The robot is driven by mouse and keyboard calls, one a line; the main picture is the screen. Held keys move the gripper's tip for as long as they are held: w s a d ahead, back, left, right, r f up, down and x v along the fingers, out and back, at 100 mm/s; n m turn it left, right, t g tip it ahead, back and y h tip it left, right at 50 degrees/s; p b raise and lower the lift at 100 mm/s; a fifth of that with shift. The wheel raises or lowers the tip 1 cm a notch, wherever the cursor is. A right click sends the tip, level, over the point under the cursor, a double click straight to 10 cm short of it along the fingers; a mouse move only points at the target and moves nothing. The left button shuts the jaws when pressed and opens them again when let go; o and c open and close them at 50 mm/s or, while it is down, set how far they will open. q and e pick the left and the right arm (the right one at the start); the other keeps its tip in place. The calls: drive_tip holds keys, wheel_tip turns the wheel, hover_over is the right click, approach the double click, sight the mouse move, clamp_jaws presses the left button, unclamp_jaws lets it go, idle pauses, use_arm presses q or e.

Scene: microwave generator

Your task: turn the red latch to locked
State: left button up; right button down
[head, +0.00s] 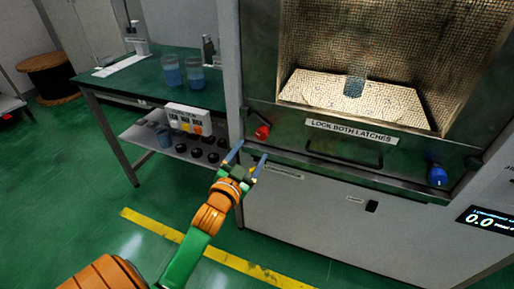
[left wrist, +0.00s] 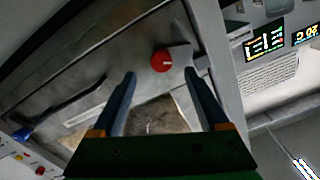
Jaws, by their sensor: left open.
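The red latch (head: 262,132) is a knob at the left end of the microwave door's lower frame, beside the sign "LOCK BOTH LATCHES" (head: 350,131). In the left wrist view the red latch (left wrist: 162,61) shows as a round knob with a small pale mark, ahead of and between the fingers. My left gripper (head: 249,155) is open and empty, just below and in front of the red latch, apart from it. A blue latch (head: 437,175) sits at the right end of the same frame. My right gripper does not show.
A dark handle bar (head: 345,152) runs along the door's lower frame. A beaker (head: 355,86) stands inside the chamber behind the mesh window. A green table (head: 130,72) with beakers stands at left. A lit display (head: 487,219) is at lower right.

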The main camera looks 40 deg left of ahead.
sight(260, 136)
use_arm(q)
drive_tip(key=w+n, duration=0.1)
drive_tip(key=w, duration=0.1)
drive_tip(key=w+a+n, duration=0.1)
drive_tip(key=w, duration=0.1)
drive_tip(key=w+n, duration=0.1)
drive_tip(key=w, duration=0.1)
drive_tip(key=shift+w+a+r, duration=0.15)
drive_tip(key=shift+w+a, duration=0.15)
clamp_jaws()
drive_tip(key=shift+r+p, duration=0.2)
drive_tip(key=shift+p, duration=0.2)
drive_tip(key=shift+f, duration=0.2)
unclamp_jaws()
